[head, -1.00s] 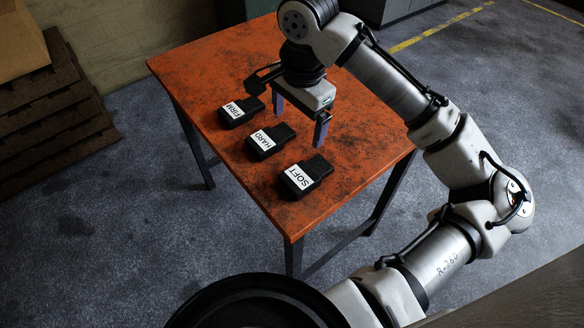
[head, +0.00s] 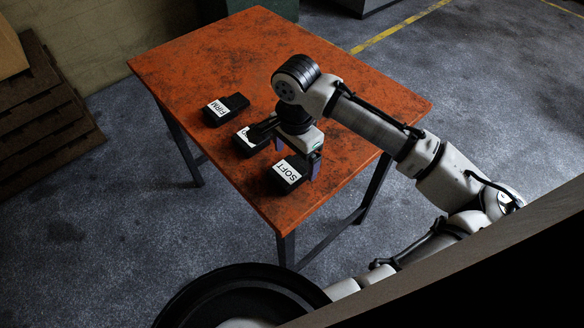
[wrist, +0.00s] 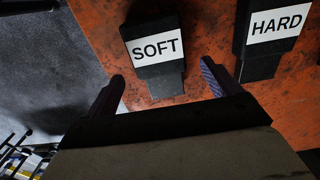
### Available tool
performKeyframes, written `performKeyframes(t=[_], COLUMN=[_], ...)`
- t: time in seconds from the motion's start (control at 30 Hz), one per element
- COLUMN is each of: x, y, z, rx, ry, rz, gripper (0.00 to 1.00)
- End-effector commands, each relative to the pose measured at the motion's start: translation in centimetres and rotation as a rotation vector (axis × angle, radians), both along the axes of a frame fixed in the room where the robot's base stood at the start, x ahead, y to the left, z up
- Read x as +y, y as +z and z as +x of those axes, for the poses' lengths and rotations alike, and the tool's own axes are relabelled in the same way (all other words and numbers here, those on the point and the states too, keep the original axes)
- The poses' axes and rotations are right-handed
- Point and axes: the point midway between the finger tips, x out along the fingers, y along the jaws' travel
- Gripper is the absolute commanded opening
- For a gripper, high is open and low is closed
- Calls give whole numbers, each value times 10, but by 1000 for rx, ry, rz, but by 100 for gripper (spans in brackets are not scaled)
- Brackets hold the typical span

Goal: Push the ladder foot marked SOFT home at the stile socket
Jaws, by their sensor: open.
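The ladder foot marked SOFT (head: 288,173) is a black block with a white label, lying nearest the front on the orange table. In the wrist view the SOFT foot (wrist: 155,48) lies just ahead of the fingertips, roughly between their lines. My gripper (head: 298,160) is open and empty, low over the table beside the foot. Contact with the foot cannot be told. I cannot make out the stile socket in either view.
The HARD foot (head: 244,145) lies beside SOFT, partly covered by my gripper in the head view; it also shows in the wrist view (wrist: 275,28). The FIRM foot (head: 222,108) lies farther back. The orange table (head: 200,60) is otherwise bare. A long beam (head: 480,255) crosses the lower right.

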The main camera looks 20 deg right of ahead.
Motion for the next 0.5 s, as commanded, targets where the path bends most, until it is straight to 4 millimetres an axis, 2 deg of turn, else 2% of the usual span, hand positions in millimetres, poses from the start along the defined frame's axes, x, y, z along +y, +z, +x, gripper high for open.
performKeyframes(t=[0.2, 0.43, 0.5], x=[0, 0, 0], y=[-22, -24, -24], z=[0, 0, 0], rx=[0, -1, -1], ry=[-1, 0, 0], rz=[1, 0, 0], gripper=[89, 89, 81])
